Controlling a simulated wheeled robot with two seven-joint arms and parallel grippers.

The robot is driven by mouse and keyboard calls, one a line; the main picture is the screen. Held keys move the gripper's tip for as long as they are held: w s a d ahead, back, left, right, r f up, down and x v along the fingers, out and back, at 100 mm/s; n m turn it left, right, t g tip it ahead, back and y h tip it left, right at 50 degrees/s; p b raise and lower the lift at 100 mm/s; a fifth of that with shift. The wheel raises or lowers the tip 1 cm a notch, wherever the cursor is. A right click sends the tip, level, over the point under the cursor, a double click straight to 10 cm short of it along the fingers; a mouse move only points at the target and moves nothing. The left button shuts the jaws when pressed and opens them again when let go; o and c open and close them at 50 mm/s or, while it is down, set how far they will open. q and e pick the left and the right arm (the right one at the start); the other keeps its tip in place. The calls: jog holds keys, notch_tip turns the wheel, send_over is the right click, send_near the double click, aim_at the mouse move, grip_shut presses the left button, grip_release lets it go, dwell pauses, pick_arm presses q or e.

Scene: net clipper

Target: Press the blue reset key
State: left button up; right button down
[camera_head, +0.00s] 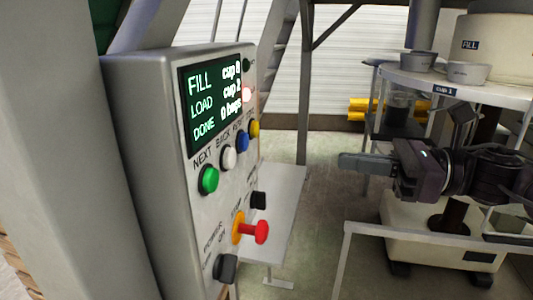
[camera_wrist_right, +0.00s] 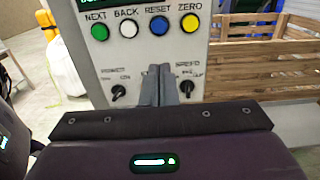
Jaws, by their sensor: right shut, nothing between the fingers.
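The blue reset key (camera_head: 242,141) is on the front of a grey control box at the left, in a row with other round keys. In the right wrist view the blue reset key (camera_wrist_right: 159,25) shows under the label RESET, between the white and yellow keys. My right gripper (camera_head: 345,163) is shut and empty, to the right of the box and apart from it. In the right wrist view its closed fingers (camera_wrist_right: 162,72) point at the panel, below the blue key in the picture. My left gripper is not in view.
The green key (camera_head: 208,180), white key (camera_head: 228,157) and yellow key (camera_head: 254,128) sit close to the blue one. A red knob (camera_head: 261,232) sticks out below. A white table (camera_head: 285,190) stands behind the box. A metal rail (camera_head: 420,234) runs at lower right.

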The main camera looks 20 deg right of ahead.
aim_at(243, 142)
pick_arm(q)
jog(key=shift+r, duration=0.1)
pick_arm(e)
jog(key=shift+w+a, duration=0.1)
